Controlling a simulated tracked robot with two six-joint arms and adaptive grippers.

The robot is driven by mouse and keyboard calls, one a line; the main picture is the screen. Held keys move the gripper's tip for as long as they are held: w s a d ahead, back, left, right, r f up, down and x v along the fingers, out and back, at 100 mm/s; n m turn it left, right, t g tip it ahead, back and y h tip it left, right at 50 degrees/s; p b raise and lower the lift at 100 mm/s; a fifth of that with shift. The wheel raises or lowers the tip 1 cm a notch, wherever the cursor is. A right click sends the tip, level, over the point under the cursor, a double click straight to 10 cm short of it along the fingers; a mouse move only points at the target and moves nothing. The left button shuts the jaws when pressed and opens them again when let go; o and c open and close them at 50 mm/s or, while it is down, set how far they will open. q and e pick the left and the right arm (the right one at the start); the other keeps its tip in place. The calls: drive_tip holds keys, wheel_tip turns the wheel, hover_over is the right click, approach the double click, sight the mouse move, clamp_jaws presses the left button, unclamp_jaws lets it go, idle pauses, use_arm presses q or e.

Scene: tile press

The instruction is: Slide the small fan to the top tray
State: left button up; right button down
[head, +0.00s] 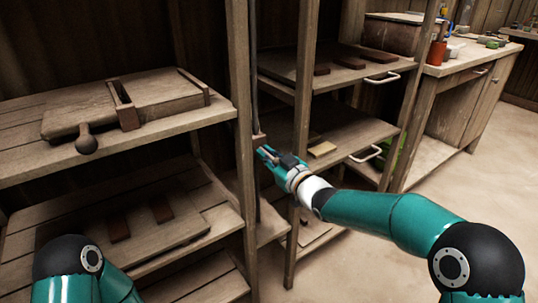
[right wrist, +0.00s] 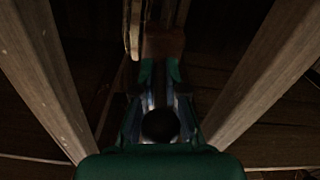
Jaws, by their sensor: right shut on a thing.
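My right gripper (head: 265,152) reaches between two wooden posts of the shelf rack. It is shut on a small brown block (head: 258,139) beside a thin dark upright rod (head: 254,70). The brown block also shows between the fingertips in the dark right wrist view (right wrist: 164,43). I cannot make out a fan for certain in either view. The top tray (head: 340,80) on the right rack has a pale handle and dark brown pieces on it. A lower tray (head: 365,132), also with a pale handle, is just right of the gripper. My left gripper is out of view.
Wooden posts (head: 303,100) stand close on both sides of my right gripper. A wooden press with a ball-ended lever (head: 86,144) lies on the left shelf (head: 30,165). A lower left shelf holds two brown pieces (head: 161,208). A workbench (head: 470,65) stands at the back right.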

wheel_tip(320, 180, up, 53)
drive_tip(key=p, duration=4.3)
drive_tip(key=shift+d, duration=0.1)
drive_tip(key=c, duration=1.6)
unclamp_jaws()
drive_tip(key=o, duration=0.4)
drive_tip(key=shift+w+f, duration=0.1)
drive_tip(key=shift+f, duration=0.1)
